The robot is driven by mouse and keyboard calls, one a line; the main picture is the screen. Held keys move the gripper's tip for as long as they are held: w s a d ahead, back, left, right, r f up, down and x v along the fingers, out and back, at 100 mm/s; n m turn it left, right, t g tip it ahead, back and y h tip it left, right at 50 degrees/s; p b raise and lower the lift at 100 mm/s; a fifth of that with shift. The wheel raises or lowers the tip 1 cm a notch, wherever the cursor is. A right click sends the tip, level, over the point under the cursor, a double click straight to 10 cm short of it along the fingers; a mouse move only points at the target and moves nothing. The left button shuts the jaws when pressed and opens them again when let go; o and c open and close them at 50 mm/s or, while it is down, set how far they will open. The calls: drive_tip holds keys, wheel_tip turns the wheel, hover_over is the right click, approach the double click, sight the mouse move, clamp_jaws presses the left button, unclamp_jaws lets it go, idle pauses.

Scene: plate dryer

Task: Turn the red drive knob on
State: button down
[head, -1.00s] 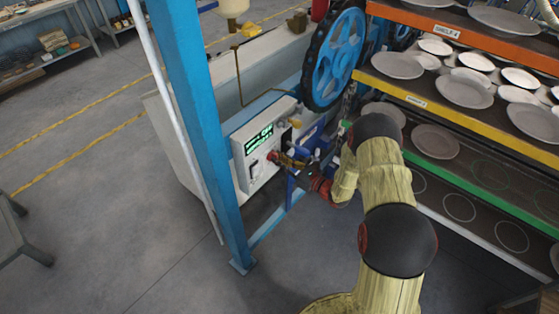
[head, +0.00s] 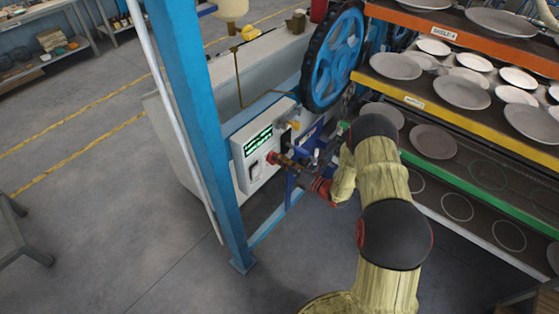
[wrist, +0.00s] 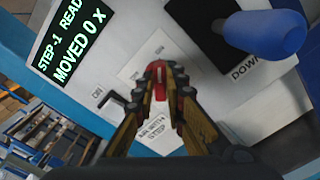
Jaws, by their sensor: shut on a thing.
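The red drive knob (wrist: 158,76) shows in the wrist view as a narrow red piece on the white control panel, between my fingertips. In the head view a small red spot of the knob (head: 271,157) shows at the panel's front, at the tip of my gripper (head: 276,160). In the wrist view my gripper (wrist: 159,82) is shut on the knob, one finger on each side. The white control panel (head: 254,176) carries a lit green display. The fingers hide part of the panel lettering around the knob.
In the wrist view a blue-handled lever (wrist: 262,32) stands right of the knob, by a "DOWN" label. A green-lettered display (wrist: 72,42) is at upper left. A blue post (head: 207,130) stands left of the panel. Racks of plates (head: 462,92) rise on the right.

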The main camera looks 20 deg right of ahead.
idle(0.4)
drive_tip(key=c, duration=1.8)
unclamp_jaws()
drive_tip(key=shift+c, duration=0.2)
drive_tip(key=shift+d, duration=0.1)
drive_tip(key=v, duration=1.2)
